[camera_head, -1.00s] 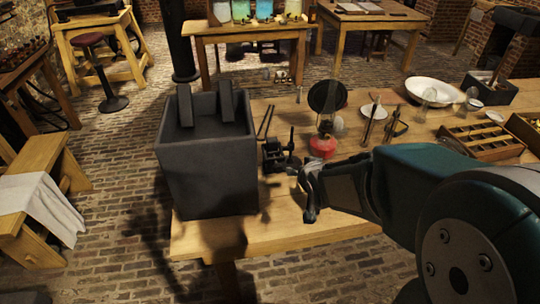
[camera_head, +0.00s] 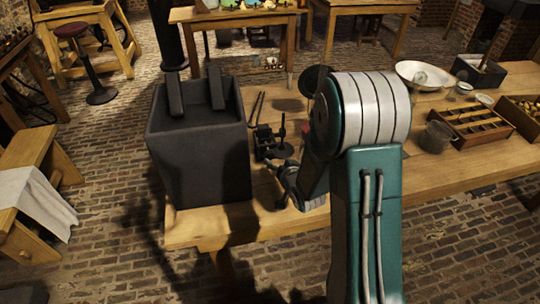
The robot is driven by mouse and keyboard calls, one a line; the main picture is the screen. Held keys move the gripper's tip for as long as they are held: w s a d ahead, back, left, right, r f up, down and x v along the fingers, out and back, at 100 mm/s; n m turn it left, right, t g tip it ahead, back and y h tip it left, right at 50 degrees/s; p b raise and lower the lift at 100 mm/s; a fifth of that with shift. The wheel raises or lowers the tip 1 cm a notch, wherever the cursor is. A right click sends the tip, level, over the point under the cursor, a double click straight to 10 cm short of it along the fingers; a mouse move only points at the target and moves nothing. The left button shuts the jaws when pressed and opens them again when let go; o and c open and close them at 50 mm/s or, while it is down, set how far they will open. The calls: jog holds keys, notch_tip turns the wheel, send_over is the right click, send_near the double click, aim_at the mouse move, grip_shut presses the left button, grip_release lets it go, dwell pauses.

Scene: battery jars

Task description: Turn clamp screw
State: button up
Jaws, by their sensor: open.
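A small dark metal fitting (camera_head: 268,144) with an upright post, which looks like the clamp, stands on the wooden table just right of the big jar. Its screw is too small to make out clearly. The dark grey square battery jar (camera_head: 198,165) stands at the table's left end, with two dark plates (camera_head: 174,95) sticking up at its top. My gripper (camera_head: 281,186) is open, low over the table's front edge, just in front of and slightly right of the fitting. I see no contact clearly. My arm hides part of the table behind it.
Thin dark rods (camera_head: 257,106) lie behind the fitting. A dark round disc (camera_head: 315,78) stands partly behind my arm. The front edge is mostly clear.

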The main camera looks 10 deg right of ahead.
aim_at(271, 156)
jog(key=x, duration=0.6)
jog(key=shift+w+a+f, duration=0.1)
jog(key=shift+w, duration=0.3)
jog(key=shift+c, duration=0.3)
grip_shut()
